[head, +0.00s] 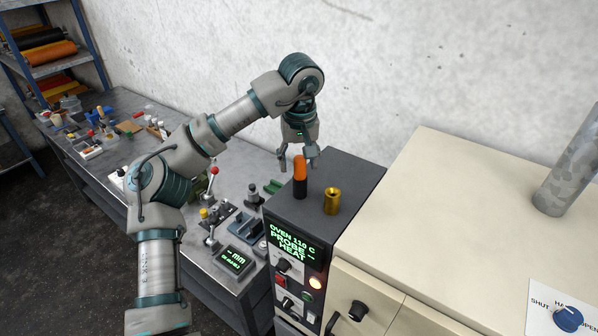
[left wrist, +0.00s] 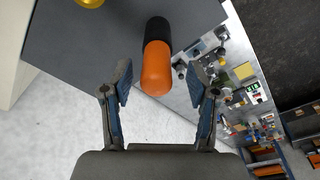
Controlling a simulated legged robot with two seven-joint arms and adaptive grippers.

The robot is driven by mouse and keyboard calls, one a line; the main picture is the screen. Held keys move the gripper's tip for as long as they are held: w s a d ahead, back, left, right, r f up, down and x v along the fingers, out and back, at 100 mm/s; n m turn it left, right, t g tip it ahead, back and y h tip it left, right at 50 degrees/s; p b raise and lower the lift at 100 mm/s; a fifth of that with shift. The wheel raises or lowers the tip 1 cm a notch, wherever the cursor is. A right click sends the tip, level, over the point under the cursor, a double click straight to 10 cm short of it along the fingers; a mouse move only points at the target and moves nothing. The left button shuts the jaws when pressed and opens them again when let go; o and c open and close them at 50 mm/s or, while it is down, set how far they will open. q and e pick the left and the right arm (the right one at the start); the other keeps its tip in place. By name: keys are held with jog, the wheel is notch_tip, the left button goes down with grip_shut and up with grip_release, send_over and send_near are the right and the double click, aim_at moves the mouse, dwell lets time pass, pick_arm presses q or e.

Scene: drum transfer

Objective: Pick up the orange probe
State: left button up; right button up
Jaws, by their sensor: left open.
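The orange probe (head: 300,171) stands upright on top of the dark oven control box (head: 345,172). Its upper part is orange and its lower part black. My left gripper (head: 299,164) is open, pointing down, above and close to the probe's top. In the left wrist view the probe (left wrist: 157,66) lies ahead of the open fingers (left wrist: 162,88), roughly centred between them, and I see no finger touching it. My right gripper is not in view.
A brass cylinder (head: 332,201) stands on the box just right of the probe. A large cream cabinet (head: 450,210) is to the right. A grey workbench (head: 130,108) with several small tools and fixtures extends left. A white wall is behind.

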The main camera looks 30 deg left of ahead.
pick_arm(q)
jog(key=shift+w+f, duration=0.2)
jog(key=shift+f, duration=0.35)
jog(key=shift+w+f, duration=0.15)
jog(key=shift+f, duration=0.4)
jog(key=shift+s, duration=0.1)
jog(key=shift+c, duration=0.2)
grip_shut()
jog(key=shift+r, duration=0.1)
